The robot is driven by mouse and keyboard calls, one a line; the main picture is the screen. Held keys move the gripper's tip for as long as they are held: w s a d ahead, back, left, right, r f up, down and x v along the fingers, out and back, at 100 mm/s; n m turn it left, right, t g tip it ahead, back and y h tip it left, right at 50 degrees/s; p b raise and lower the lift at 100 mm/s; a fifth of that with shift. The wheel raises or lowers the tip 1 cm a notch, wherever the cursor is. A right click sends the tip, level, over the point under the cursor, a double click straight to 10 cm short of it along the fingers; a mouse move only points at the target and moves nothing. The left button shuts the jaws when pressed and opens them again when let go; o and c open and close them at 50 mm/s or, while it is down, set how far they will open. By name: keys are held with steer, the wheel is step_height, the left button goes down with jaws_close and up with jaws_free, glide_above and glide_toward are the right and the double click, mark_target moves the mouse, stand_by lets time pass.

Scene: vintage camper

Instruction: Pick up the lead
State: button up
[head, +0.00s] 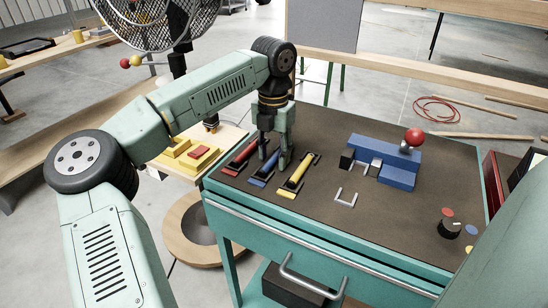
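Nothing in view is clearly marked as the lead, and I cannot tell which thing it is. Three slim pieces with black ends lie side by side on the brown top of the green cart (390,229): a red one (244,155), a blue one (263,171) and a yellow one (300,170). My gripper (274,160) points down over them, its two fingers apart. The fingertips are close to the blue piece, which they partly hide. I cannot tell whether they touch it. A thin red coiled cord (437,109) lies on the floor behind the cart.
A blue block device (398,172) with a red ball knob (414,137) stands on the cart, near a small silver bracket (346,197). A black knob (449,227) is at the right. A fan (150,20) stands behind my arm. The cart's front middle is clear.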

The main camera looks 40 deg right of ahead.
jaws_close()
stand_by(0.4)
steer(key=shift+r, duration=0.1)
